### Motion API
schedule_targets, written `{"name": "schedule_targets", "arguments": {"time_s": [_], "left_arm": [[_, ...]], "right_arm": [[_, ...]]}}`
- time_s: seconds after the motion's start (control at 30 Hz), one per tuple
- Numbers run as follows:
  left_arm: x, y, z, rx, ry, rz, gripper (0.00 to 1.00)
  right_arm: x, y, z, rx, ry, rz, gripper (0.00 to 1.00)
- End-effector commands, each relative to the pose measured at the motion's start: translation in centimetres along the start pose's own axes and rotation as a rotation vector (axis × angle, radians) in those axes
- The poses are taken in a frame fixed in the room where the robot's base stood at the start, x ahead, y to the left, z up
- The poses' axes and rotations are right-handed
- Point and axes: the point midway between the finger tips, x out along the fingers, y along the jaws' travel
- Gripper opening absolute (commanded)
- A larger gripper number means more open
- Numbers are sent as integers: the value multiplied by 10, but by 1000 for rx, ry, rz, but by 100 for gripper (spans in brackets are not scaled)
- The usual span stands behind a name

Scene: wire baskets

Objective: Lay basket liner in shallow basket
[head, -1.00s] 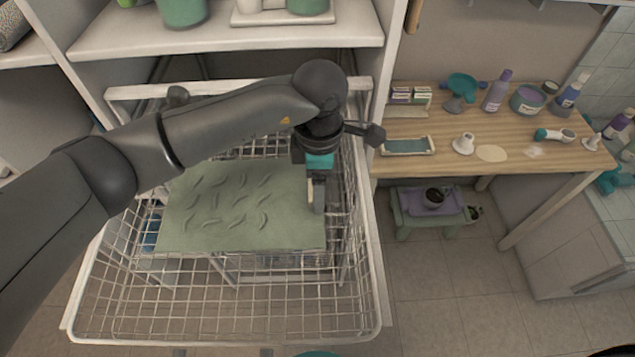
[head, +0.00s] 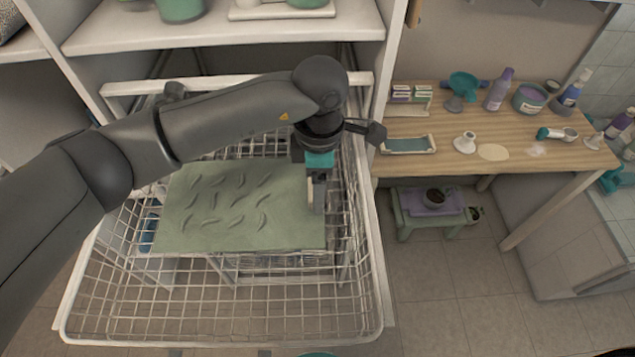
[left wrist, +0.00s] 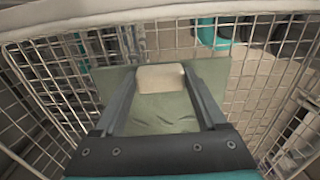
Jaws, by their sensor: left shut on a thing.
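The basket liner (head: 225,225) is a flat sage-green sheet with raised leaf marks. In the head view it lies level within the outline of the white wire basket (head: 220,325), toward its back and middle. My left gripper (head: 318,208) points down at the liner's right edge and is shut on it. In the left wrist view the liner (left wrist: 165,112) runs between my fingers (left wrist: 160,85), with a pale block-like part (left wrist: 160,78) at its edge. I cannot tell whether the liner touches the basket floor. My right gripper is not in view.
A white shelf (head: 220,36) stands above the basket's back. To the right is a wooden table (head: 470,155) with bottles and small tools, and a small green stool (head: 432,218) beneath it. The basket's front part is empty, and tiled floor is clear at the lower right.

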Motion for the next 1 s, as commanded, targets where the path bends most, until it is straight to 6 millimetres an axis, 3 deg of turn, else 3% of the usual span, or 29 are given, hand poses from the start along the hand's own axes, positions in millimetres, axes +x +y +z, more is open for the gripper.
{"name": "schedule_targets", "arguments": {"time_s": [0.87, 0.9, 1.0], "left_arm": [[8, 0, 0, 0, 0, 1, 0], [8, 0, 0, 0, 0, 0, 75], [8, 0, 0, 0, 0, 0, 86]], "right_arm": [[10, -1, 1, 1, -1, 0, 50], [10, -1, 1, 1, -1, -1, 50], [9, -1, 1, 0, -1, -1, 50]]}}
